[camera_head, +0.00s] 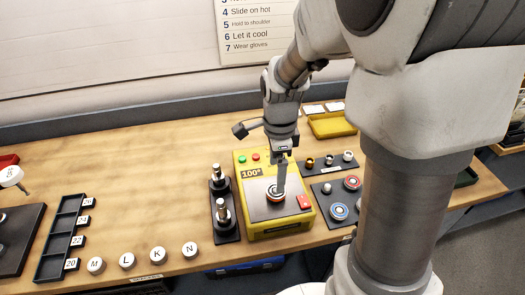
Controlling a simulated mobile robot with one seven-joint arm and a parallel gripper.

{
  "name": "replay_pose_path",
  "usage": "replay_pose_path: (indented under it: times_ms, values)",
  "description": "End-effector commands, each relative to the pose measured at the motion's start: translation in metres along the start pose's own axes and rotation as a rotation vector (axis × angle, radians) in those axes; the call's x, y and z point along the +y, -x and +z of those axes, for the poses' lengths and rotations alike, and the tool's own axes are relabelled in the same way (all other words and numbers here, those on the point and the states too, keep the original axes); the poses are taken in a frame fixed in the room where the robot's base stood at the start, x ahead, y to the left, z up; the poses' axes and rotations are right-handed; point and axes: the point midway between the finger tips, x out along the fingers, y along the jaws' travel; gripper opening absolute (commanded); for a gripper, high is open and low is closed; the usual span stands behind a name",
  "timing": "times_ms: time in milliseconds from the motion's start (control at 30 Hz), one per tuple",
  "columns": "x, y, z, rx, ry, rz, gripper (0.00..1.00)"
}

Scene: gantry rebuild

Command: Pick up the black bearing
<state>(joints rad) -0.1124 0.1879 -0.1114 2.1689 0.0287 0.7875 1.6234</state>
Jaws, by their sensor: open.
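A yellow heater box (282,228) marked "100°" stands mid-table, with a grey plate (258,210) on top. A small round ring (275,196) with dark and orange parts lies on that plate; I cannot tell surely whether it is the black bearing. My gripper (280,190) points down right at this ring, its fingers partly covering it. It is open, and I cannot tell whether it touches the ring. On a dark board to the right lie a red-ringed bearing (352,182) and a blue-ringed bearing (340,211).
A black stand with two metal posts (222,207) is close left of the heater. Several white lettered caps (127,261) line the front edge. A black compartment tray (59,247) is at left, a yellow tray (333,125) behind. My arm hides the right side.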

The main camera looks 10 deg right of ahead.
Motion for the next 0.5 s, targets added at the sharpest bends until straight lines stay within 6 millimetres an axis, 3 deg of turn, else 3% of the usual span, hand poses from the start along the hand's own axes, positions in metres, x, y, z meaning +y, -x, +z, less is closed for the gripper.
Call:
replay_pose_path:
  times_ms: [500]
  values:
    - [-0.003, -0.052, -0.003, 0.0, -0.002, 0.003, 0.98]
